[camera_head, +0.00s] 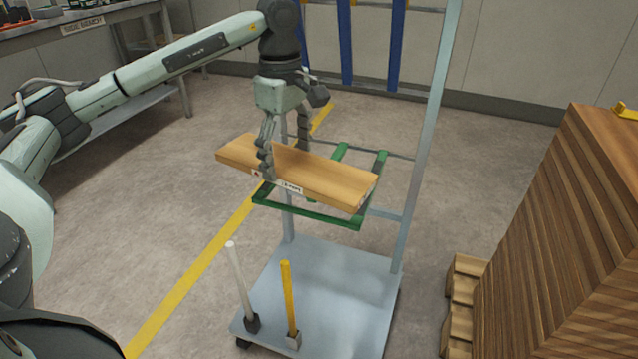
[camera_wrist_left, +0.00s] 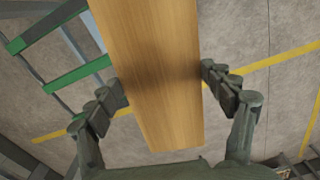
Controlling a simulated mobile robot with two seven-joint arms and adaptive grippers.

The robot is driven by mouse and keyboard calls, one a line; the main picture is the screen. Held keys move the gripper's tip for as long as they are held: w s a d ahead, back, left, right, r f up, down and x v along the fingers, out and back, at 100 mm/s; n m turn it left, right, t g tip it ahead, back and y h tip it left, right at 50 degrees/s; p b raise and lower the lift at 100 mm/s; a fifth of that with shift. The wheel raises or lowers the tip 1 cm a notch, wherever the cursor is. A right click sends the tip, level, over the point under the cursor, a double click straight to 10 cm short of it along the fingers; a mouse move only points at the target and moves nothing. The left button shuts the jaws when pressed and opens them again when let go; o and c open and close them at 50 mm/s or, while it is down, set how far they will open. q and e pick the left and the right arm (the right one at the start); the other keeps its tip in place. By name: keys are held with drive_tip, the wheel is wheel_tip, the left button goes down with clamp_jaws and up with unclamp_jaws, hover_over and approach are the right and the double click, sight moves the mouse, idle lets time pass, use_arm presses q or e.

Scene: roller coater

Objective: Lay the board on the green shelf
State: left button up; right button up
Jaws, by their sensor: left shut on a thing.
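The board (camera_head: 325,179) is a long light-wood plank with a white label on its near edge. My left gripper (camera_head: 284,160) is shut on it across its width, left of its middle, with the fingers pointing down. The left wrist view shows the board (camera_wrist_left: 150,60) between the two fingers of my left gripper (camera_wrist_left: 165,90). The green shelf (camera_head: 330,219) is an open frame of green bars on the grey cart. The board's right part is over the shelf and hides some of it; its left end sticks out past it. I cannot tell whether they touch. My right gripper is not in view.
The cart's grey base (camera_head: 325,290) has a white post (camera_head: 238,280) and a yellow post (camera_head: 288,295) at its front. Blue uprights (camera_head: 345,40) stand behind. A tall stack of boards (camera_head: 560,240) is on a pallet at right. A workbench (camera_head: 60,25) is at back left.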

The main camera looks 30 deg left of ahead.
use_arm(q)
drive_tip(key=shift+s+a+r+n, duration=0.15)
drive_tip(key=shift+a+r+n, duration=0.15)
drive_tip(key=shift+a+n, duration=0.4)
drive_tip(key=shift+w+a+n, duration=0.2)
drive_tip(key=shift+n, duration=0.1)
drive_tip(key=w+f, duration=0.2)
drive_tip(key=w, duration=0.1)
drive_tip(key=w+f, duration=0.2)
drive_tip(key=w, duration=0.2)
drive_tip(key=w+f+p, duration=0.1)
drive_tip(key=w+f, duration=0.1)
drive_tip(key=w, duration=0.2)
drive_tip(key=shift+d+f, duration=0.25)
drive_tip(key=shift+f, duration=0.1)
wheel_tip(320, 180, down, 4)
drive_tip(key=shift+r, duration=0.1)
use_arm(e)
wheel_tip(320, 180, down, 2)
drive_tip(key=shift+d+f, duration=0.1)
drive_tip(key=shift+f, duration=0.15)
use_arm(q)
drive_tip(key=shift+f, duration=0.25)
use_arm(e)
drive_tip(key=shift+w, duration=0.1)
